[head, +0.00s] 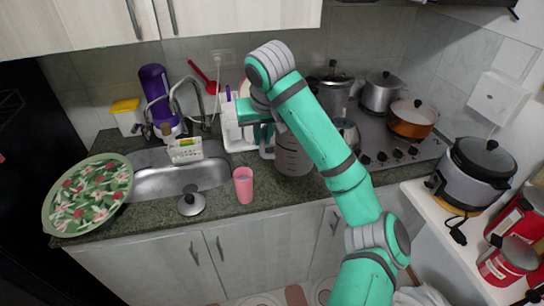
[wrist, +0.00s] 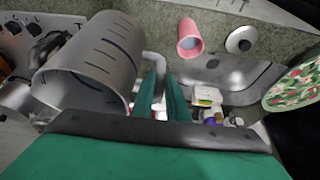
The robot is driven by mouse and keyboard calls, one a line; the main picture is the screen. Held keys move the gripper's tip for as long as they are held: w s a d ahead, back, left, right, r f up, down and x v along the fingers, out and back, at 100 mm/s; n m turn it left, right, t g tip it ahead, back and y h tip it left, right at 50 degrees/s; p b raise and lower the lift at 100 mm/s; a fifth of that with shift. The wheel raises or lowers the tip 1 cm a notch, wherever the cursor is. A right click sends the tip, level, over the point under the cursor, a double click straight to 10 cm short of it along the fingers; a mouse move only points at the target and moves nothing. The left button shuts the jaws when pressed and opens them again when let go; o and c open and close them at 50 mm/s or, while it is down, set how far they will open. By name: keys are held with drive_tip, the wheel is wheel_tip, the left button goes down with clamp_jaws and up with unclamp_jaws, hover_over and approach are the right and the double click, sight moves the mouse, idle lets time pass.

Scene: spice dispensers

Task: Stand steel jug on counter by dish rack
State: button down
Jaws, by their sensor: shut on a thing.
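The steel jug (head: 293,158) is grey with dark measuring marks and looks upright at the counter, between the pink cup and the stove. In the wrist view the jug (wrist: 92,62) fills the left side, its handle (wrist: 155,62) toward my fingers. My gripper (wrist: 163,92) is shut on the handle. A white rack (head: 230,128), apparently the dish rack, stands just left of the jug, partly hidden by my wrist.
A pink cup (head: 243,186) and a pot lid (head: 191,204) stand near the counter's front edge. The sink (head: 180,178) lies left, with a floral tray (head: 88,195) beyond it. Pots, including an orange one (head: 411,119), occupy the stove at right.

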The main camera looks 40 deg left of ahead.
drive_tip(key=w+a+f, duration=0.8)
drive_tip(key=a+f, duration=0.1)
drive_tip(key=f, duration=0.3)
drive_tip(key=shift+w+a+f, duration=0.2)
drive_tip(key=shift+a+f, duration=0.05)
drive_tip(key=shift+a, duration=0.05)
drive_tip(key=shift+f, duration=0.1)
drive_tip(key=c, duration=1.9)
unclamp_jaws()
drive_tip(key=shift+f, duration=0.1)
drive_tip(key=shift+o, duration=0.8)
